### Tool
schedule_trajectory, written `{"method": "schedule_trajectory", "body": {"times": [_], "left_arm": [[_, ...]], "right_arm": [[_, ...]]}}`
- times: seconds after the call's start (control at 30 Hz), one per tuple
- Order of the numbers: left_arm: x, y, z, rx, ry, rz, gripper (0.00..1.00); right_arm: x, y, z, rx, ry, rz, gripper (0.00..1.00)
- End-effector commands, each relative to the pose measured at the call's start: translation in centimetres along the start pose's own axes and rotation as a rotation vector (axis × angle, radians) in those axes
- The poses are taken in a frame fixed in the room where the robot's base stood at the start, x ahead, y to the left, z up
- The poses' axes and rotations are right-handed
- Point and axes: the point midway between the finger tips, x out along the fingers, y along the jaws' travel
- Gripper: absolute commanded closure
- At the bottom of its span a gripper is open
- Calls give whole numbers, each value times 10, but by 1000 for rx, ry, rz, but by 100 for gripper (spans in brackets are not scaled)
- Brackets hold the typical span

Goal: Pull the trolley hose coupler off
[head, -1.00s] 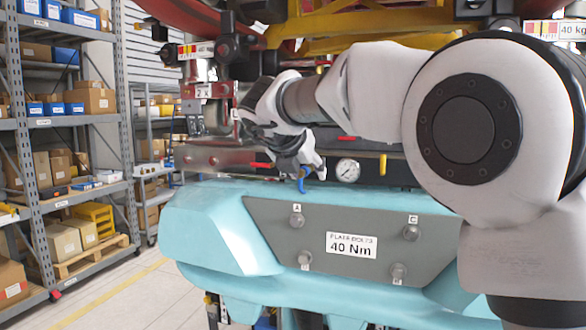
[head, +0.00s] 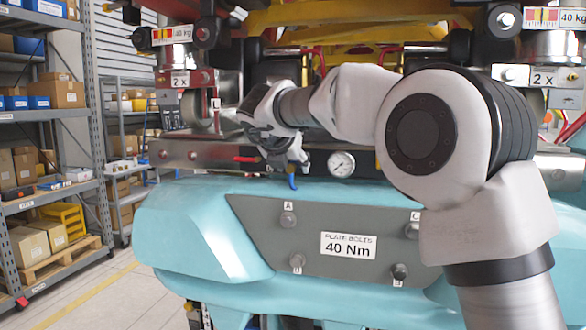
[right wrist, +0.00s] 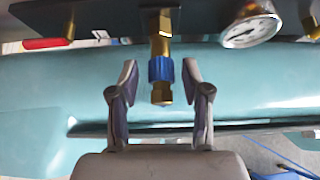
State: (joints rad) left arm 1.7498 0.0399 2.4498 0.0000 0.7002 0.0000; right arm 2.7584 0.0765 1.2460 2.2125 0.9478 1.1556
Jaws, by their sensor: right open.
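The hose coupler (right wrist: 160,68), a brass fitting with a blue ring, points down from a dark bar in the right wrist view. Its lower brass end is bare, with no hose on it. My right gripper (right wrist: 160,76) is open, with one finger on each side of the coupler and a gap visible at both sides. In the head view my right gripper (head: 287,165) is at the bar, left of the gauge, with a small blue part (head: 292,182) showing below it. My left gripper is not in view.
A pressure gauge (head: 342,163) sits right of the gripper and also shows in the right wrist view (right wrist: 250,28). A red lever (head: 246,159) is to the left. The teal body with a 40 Nm plate (head: 348,246) lies below and in front. Shelves (head: 45,115) stand at left.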

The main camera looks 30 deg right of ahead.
Motion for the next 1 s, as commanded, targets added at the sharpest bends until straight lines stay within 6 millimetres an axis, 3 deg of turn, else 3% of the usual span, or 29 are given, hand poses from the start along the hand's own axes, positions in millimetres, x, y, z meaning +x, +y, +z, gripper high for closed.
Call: {"method": "schedule_trajectory", "body": {"times": [0.2,0.33,0.37,1.0], "left_arm": [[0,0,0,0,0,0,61],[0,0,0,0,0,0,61],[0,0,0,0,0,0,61],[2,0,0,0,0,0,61]], "right_arm": [[0,0,0,0,0,0,52],[0,0,0,0,0,0,98],[0,0,0,0,0,0,100],[-4,0,-3,1,-1,1,100]]}}
